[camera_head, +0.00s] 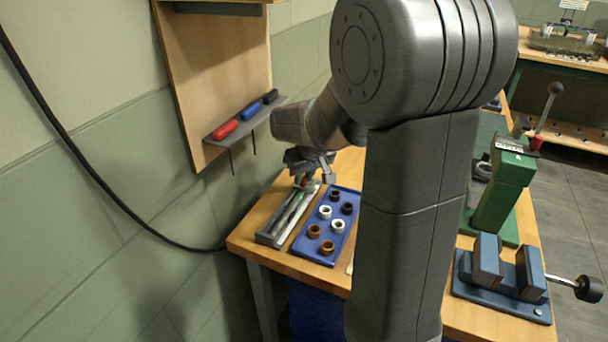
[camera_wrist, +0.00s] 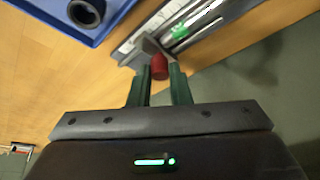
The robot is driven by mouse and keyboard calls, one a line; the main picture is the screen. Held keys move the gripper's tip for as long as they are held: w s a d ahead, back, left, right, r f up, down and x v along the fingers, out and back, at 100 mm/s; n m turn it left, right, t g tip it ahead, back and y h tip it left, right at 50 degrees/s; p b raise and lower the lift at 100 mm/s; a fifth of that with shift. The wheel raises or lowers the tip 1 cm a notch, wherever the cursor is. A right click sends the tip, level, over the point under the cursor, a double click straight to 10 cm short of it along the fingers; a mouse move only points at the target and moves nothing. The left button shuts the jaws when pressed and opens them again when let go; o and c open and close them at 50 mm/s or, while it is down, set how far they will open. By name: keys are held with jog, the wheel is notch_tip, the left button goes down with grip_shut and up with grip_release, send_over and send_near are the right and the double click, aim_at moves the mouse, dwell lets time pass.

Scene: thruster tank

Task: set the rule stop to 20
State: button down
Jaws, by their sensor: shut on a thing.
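The rule (camera_head: 284,218) is a long grey fixture with bright metal strips, lying along the left part of the bench. In the wrist view the rule (camera_wrist: 205,18) runs from the middle to the upper right. A red stop knob (camera_wrist: 159,66) sits at its near end in that view. My gripper (camera_wrist: 159,74) has its two green fingers on either side of the red knob, shut on it. In the head view my gripper (camera_head: 305,178) is low over the far end of the rule. No scale numbers are readable in either view.
A blue tray (camera_head: 313,254) with several white, brown and dark rings lies just right of the rule. A wooden panel with a tool shelf (camera_head: 245,119) stands behind. A blue vise (camera_head: 500,272) and a green press (camera_head: 503,190) are at the right.

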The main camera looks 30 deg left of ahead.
jog(key=w, duration=0.3)
jog(key=shift+w+a, duration=0.1)
jog(key=shift+a, duration=0.1)
jog(key=c, duration=1.3)
grip_release()
jog(key=shift+c, duration=0.2)
jog(key=p+v, duration=0.1)
jog(key=v, duration=1.3)
jog(key=x, duration=1.4)
jog(key=shift+b, duration=0.3)
jog(key=shift+s, duration=0.75)
